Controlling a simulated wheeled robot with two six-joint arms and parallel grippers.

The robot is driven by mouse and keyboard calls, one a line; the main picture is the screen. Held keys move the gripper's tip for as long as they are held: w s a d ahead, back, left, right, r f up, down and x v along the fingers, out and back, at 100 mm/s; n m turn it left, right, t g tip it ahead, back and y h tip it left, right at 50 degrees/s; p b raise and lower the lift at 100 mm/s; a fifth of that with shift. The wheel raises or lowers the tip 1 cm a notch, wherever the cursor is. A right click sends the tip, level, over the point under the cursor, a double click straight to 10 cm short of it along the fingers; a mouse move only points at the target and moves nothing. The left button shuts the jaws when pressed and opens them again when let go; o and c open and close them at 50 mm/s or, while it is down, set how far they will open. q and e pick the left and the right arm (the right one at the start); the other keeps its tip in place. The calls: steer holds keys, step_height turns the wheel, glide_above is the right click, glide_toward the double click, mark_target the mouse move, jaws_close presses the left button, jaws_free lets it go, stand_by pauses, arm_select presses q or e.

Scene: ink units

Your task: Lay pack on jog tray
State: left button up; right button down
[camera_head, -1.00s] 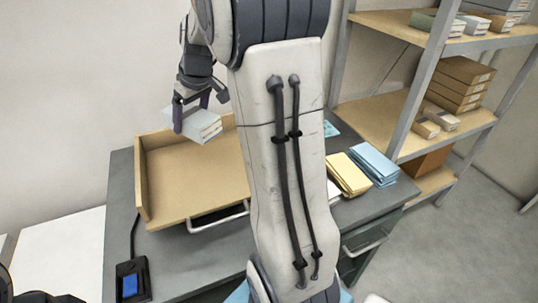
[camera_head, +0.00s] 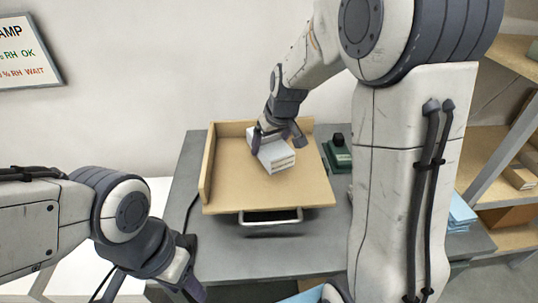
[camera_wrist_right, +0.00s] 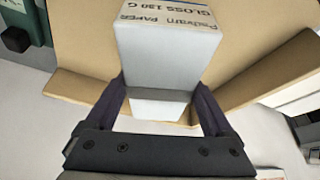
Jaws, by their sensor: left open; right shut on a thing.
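The pack (camera_head: 275,156) is a white paper block; its printed label reads GLOSS 130 G in the right wrist view (camera_wrist_right: 158,62). My right gripper (camera_head: 278,138) is shut on it from both sides. In the right wrist view the tray (camera_wrist_right: 85,85) lies around the pack. My left gripper (camera_head: 187,284) is open at the bottom left, partly cut off, away from the tray.
The tray sits on a grey bench (camera_head: 220,265) with a metal handle (camera_head: 270,218) at its front. A dark green device (camera_head: 338,152) stands right of the tray. Light blue packs (camera_head: 461,212) and a shelf rack (camera_head: 495,165) are at the right, partly behind my right arm.

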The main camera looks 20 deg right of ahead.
steer(key=shift+a+f, duration=0.1)
steer(key=shift+f, duration=1.95)
steer(key=shift+f+b, duration=0.2)
steer(key=shift+b, duration=0.15)
jaws_free()
steer(key=shift+r, duration=0.1)
